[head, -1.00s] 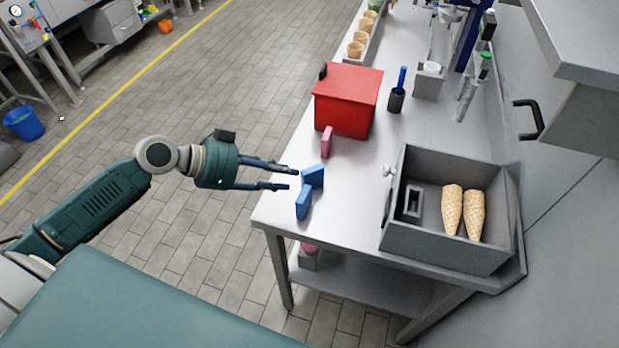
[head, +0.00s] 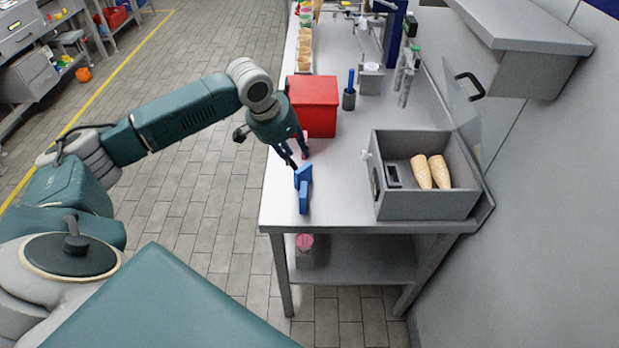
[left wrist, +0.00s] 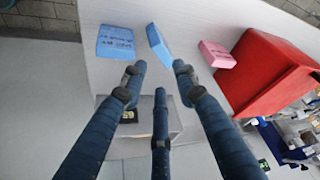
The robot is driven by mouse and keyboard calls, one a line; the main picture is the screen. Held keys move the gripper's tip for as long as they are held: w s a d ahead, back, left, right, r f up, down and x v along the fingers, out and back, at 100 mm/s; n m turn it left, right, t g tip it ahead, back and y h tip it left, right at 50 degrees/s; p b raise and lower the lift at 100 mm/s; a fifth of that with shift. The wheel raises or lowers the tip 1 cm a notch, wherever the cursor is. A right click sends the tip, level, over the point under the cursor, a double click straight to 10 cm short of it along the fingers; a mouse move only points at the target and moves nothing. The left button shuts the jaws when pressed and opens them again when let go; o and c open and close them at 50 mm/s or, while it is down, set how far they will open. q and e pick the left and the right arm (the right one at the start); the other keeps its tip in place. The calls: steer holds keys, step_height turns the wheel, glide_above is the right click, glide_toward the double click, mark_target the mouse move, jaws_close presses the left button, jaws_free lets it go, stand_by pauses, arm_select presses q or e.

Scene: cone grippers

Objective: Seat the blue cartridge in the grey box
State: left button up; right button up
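Two blue blocks stand close together near the table's left front edge: one farther back (head: 303,175) and one nearer (head: 303,199). In the left wrist view both show, a flat one with dark lettering (left wrist: 115,43) and a tilted-looking one (left wrist: 158,45). I cannot tell which is the cartridge. The open grey box (head: 425,205) stands to their right and holds a small grey socket (head: 393,176) at its left side. My left gripper (head: 297,162) is open and empty above and just behind the blue blocks; its fingers (left wrist: 160,80) are spread. My right gripper is not in view.
A pink block (head: 304,149) stands behind the blue blocks, partly hidden by my gripper. A red box (head: 316,106) is behind it. Two cones (head: 430,172) lie in the grey box. A dark holder (head: 349,100) stands farther back. The table between blocks and box is clear.

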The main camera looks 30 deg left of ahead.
mark_target(304, 169)
arm_select(q)
steer(key=x, duration=0.2)
steer(key=shift+w+f, duration=0.25)
steer(key=shift+w, duration=0.1)
steer(key=shift+f, duration=0.25)
steer(key=shift+f+p, duration=0.2)
steer(key=shift+p, duration=0.2)
steer(key=p+x, duration=0.1)
steer(key=x, duration=0.2)
steer(key=shift+f, duration=0.35)
steer(key=shift+w+f+p, duration=0.2)
steer(key=shift+f+p, duration=0.1)
steer(key=shift+f, duration=0.2)
steer(key=c, duration=0.4)
jaws_close()
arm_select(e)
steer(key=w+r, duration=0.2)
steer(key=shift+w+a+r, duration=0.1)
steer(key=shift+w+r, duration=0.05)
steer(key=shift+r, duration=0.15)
